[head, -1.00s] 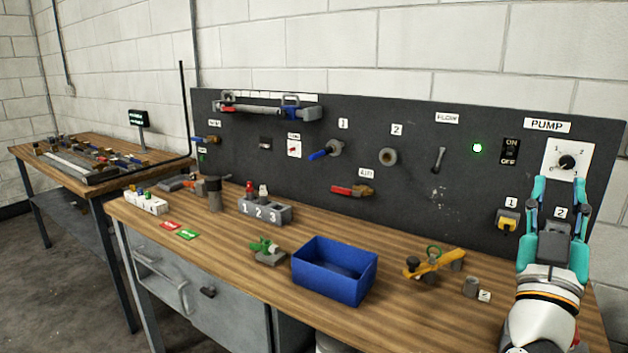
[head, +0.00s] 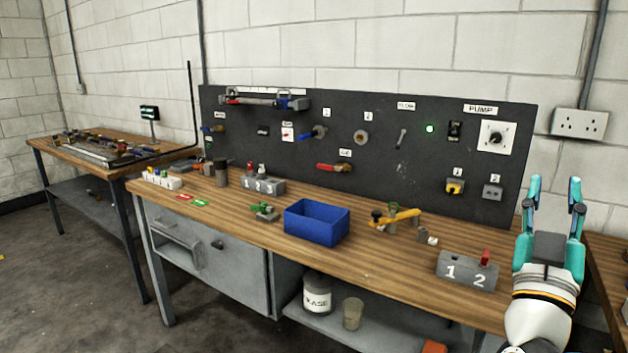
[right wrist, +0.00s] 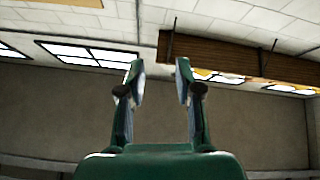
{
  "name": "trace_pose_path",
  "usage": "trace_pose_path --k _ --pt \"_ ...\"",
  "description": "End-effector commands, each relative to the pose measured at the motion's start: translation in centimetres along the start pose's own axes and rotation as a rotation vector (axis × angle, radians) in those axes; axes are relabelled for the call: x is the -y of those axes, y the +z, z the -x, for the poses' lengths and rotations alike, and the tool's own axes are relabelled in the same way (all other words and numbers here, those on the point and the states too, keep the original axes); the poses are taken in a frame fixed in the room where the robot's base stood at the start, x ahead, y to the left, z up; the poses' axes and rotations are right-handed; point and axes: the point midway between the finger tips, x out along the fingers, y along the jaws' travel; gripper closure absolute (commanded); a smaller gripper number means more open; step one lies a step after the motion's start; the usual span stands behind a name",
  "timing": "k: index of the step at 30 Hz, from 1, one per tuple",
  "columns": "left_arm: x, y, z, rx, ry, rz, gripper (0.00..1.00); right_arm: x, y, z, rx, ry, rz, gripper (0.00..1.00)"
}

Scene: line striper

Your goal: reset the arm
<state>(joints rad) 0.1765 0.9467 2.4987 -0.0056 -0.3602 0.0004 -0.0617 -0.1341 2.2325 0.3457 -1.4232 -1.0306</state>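My right gripper (head: 556,192) is raised at the right of the head view, past the right end of the black panel. Its teal fingers point up and stand apart with nothing between them. The right wrist view also shows the right gripper (right wrist: 159,80) open and empty, with a plain wall, windows and a wooden beam beyond it. It touches nothing that I can see. My left gripper is not in view.
The workbench (head: 365,270) carries a blue bin (head: 317,222), a grey block marked 1 and 2 (head: 466,270) close left of my right arm, and a yellow-handled tool (head: 395,217). The black panel (head: 400,185) with the pump dial (head: 495,138) stands behind. Another bench (head: 606,262) is at the right.

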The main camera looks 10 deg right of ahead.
Motion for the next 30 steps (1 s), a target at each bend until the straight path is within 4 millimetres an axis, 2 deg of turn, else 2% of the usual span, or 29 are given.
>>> trace_pose_path --k 1,11,17,20,23,26,30 --pt "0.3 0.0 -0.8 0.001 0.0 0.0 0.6 0.2 1.1 0.4 0.008 0.0 0.009 0.66" --pt "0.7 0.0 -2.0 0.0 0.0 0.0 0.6 4.7 7.2 2.0 0.086 -0.078 0.072 0.66" --pt "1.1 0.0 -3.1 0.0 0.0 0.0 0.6 8.5 12.7 4.4 0.157 -0.159 0.127 0.66" --pt "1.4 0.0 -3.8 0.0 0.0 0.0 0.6 11.1 16.6 6.4 0.21 -0.23 0.162 0.66" --pt "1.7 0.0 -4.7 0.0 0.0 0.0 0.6 14.3 21.5 9.5 0.285 -0.329 0.194 0.66" --pt "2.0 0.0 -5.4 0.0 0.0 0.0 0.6 17.4 26.5 13.4 0.377 -0.442 0.203 0.66" --pt "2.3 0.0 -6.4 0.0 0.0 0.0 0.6 20.9 32.9 19.7 0.521 -0.596 0.194 0.66"
